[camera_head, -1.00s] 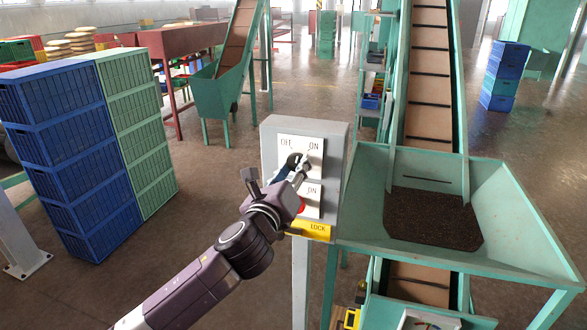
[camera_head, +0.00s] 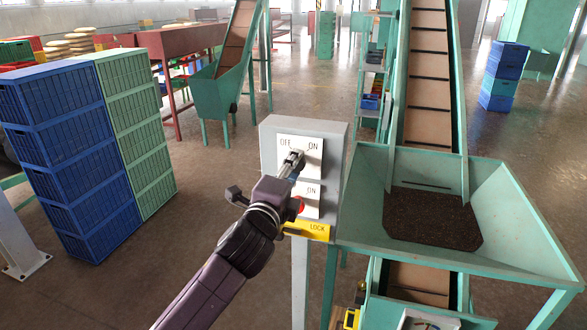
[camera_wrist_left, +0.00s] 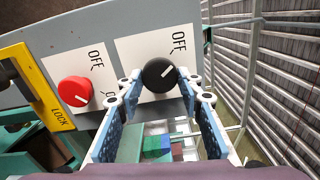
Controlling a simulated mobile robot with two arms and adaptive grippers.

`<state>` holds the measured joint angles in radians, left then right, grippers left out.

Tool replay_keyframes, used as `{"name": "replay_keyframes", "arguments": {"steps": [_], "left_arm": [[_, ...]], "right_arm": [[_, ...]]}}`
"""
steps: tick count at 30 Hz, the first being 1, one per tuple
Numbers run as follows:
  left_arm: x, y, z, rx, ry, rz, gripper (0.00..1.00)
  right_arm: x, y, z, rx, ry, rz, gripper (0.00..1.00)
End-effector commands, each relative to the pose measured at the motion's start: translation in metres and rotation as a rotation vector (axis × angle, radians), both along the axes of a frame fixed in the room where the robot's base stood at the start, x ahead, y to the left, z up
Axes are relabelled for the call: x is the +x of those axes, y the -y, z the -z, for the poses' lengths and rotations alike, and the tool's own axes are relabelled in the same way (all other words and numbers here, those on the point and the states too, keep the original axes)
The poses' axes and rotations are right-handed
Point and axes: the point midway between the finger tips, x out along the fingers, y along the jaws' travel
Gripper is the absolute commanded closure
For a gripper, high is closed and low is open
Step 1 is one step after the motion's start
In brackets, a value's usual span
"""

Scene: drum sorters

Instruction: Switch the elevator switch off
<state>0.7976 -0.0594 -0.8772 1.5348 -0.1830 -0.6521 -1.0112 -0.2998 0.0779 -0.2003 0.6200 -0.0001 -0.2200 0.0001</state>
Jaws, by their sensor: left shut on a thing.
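The grey control box (camera_head: 335,142) has two white plates, each with ON and OFF lettering. A black rotary knob (camera_wrist_left: 159,74) sits on the upper plate, and its white pointer line is visible in the left wrist view. A red knob (camera_wrist_left: 74,91) sits on the other plate and also shows low on the box in the head view (camera_head: 301,204). My left gripper (camera_head: 294,158) is at the upper plate. In the left wrist view its two blue-padded fingers (camera_wrist_left: 159,82) flank the black knob, shut on it. In the head view the gripper mostly hides this knob. My right gripper is out of view.
A yellow LOCK label (camera_head: 310,229) is on the lower part of the box. A green hopper (camera_head: 515,205) with dark material and an inclined conveyor (camera_head: 430,75) stand close on the right. Stacked blue crates (camera_head: 65,150) and green crates (camera_head: 137,120) stand left. Open floor lies between.

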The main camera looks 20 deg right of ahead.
Motion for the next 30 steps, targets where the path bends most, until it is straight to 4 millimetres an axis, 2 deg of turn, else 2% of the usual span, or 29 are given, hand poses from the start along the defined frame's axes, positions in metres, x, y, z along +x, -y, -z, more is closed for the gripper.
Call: {"name": "replay_keyframes", "arguments": {"steps": [9, 26, 27, 30], "left_arm": [[-0.0002, 0.0003, 0.001, -0.108, -0.076, 0.001, 0.91], [-0.0002, 0.0002, 0.0009, -0.131, -0.092, 0.001, 0.91], [-0.0002, 0.0002, 0.0009, -0.131, -0.092, 0.001, 0.64], [-0.0002, 0.0002, 0.0007, -0.131, -0.091, 0.0, 0.53]], "right_arm": [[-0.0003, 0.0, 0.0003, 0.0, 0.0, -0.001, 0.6], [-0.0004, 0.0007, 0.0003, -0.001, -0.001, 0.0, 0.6], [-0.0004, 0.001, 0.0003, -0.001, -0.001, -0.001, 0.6], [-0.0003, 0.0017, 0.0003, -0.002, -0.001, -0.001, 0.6]]}}
